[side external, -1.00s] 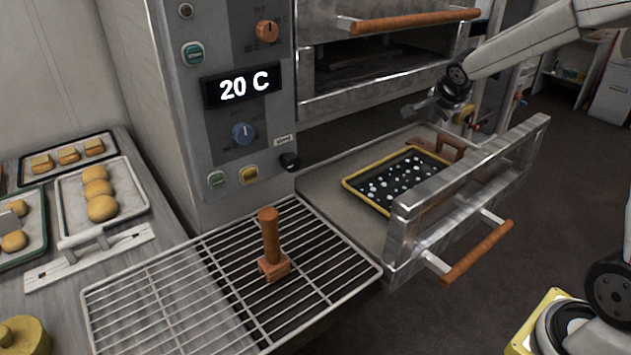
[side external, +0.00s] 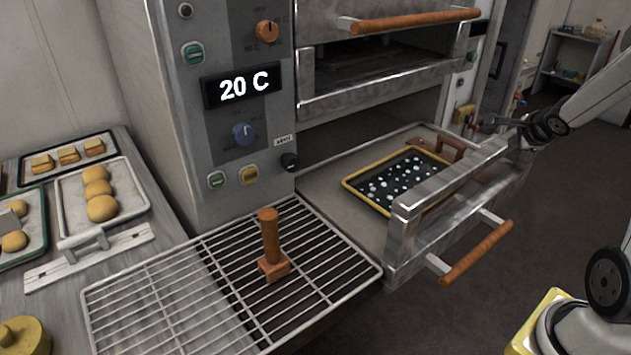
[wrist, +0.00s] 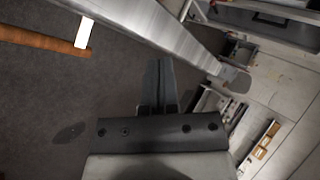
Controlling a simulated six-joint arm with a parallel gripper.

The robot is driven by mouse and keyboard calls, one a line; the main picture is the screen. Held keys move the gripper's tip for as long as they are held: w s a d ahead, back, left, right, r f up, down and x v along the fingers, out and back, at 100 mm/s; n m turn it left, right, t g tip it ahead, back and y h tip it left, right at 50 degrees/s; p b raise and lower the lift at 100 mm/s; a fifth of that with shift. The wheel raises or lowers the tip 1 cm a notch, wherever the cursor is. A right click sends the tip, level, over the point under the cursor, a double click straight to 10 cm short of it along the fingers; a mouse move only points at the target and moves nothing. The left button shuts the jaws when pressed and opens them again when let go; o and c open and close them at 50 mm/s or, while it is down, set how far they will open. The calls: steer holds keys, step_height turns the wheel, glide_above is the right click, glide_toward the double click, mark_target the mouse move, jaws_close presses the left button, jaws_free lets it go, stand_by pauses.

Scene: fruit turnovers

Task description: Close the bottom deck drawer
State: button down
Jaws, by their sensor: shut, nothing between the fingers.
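The bottom deck drawer (side external: 335,191) is pulled out from the oven. Its metal front (side external: 432,198) carries an orange-brown bar handle (side external: 477,252). A dark tray with a yellow rim (side external: 349,184) and white dots lies inside. My gripper (side external: 483,123) is beyond the far end of the drawer front, near its upper corner; whether it touches is unclear. In the wrist view my gripper's fingers (wrist: 158,80) are together and empty, over dark floor. The drawer front (wrist: 150,28) and the handle (wrist: 45,38) show at upper left there.
The upper oven door (side external: 385,75) stands partly open above the drawer, with an orange handle (side external: 415,20). A wire rack (side external: 190,290) with a wooden-handled tool (side external: 269,240) stands left of the drawer. Trays of pastries (side external: 70,205) are further left.

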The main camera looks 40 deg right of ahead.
mark_target(495, 191)
steer(key=s+d+f+n+g+y, duration=0.1)
steer(key=s+f+n, duration=0.6)
steer(key=n, duration=0.3)
steer(key=shift+s+d+f, duration=0.2)
steer(key=shift+s+f, duration=0.15)
steer(key=shift+s, duration=0.45)
steer(key=shift+w+f, duration=0.1)
steer(key=shift+f, duration=0.05)
steer(key=shift+x, duration=4.65)
steer(key=shift+w+f, duration=0.2)
steer(key=shift+f, duration=0.1)
steer(key=shift+w, duration=1.85)
steer(key=shift+w+r, duration=0.1)
